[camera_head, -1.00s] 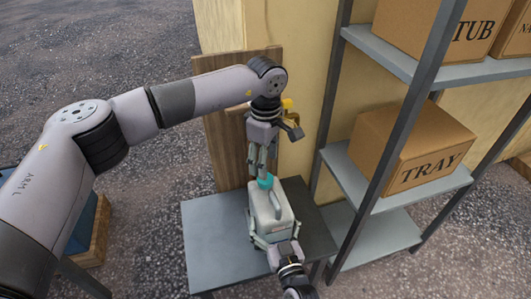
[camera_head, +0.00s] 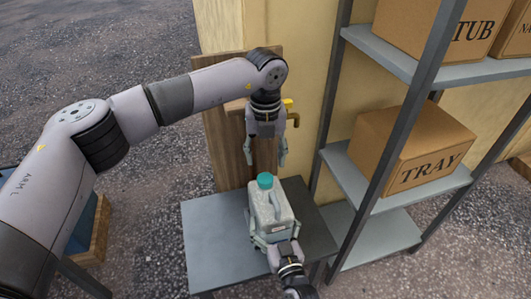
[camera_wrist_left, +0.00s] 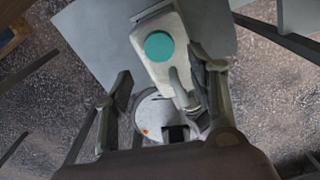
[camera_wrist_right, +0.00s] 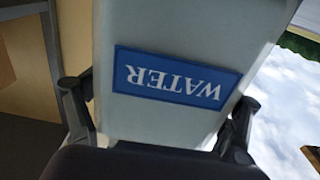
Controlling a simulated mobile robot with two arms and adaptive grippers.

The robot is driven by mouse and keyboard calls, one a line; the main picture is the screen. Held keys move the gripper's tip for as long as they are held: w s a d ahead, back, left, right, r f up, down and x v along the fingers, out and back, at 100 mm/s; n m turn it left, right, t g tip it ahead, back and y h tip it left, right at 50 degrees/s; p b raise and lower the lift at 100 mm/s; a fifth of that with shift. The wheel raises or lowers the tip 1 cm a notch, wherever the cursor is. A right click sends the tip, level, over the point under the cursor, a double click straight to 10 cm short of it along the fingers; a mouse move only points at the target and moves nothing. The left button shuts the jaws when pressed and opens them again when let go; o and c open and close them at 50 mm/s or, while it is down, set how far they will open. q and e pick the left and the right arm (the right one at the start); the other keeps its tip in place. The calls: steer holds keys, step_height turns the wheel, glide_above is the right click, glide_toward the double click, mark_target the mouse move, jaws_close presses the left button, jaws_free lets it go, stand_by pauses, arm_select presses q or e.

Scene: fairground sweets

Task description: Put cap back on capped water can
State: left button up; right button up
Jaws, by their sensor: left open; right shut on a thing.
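The water can (camera_head: 275,216) is a pale grey-green jug standing upright on a small grey table (camera_head: 212,250). Its blue WATER label shows in the right wrist view (camera_wrist_right: 178,77). The teal cap (camera_head: 265,181) sits on top of the can's neck, and it also shows in the left wrist view (camera_wrist_left: 159,46). My left gripper (camera_head: 266,163) is open and empty, just above the cap and apart from it. My right gripper (camera_head: 270,244) is shut on the lower body of the can, one finger on each side.
A metal shelf (camera_head: 365,185) with cardboard boxes, one marked TRAY (camera_head: 412,145), is close on the right. The table's left part is clear.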

mark_target(265, 178)
arm_select(q)
steer(key=shift+r+n, duration=0.1)
steer(key=shift+n, duration=1.1)
steer(key=shift+f, duration=4)
steer(key=shift+c, duration=0.3)
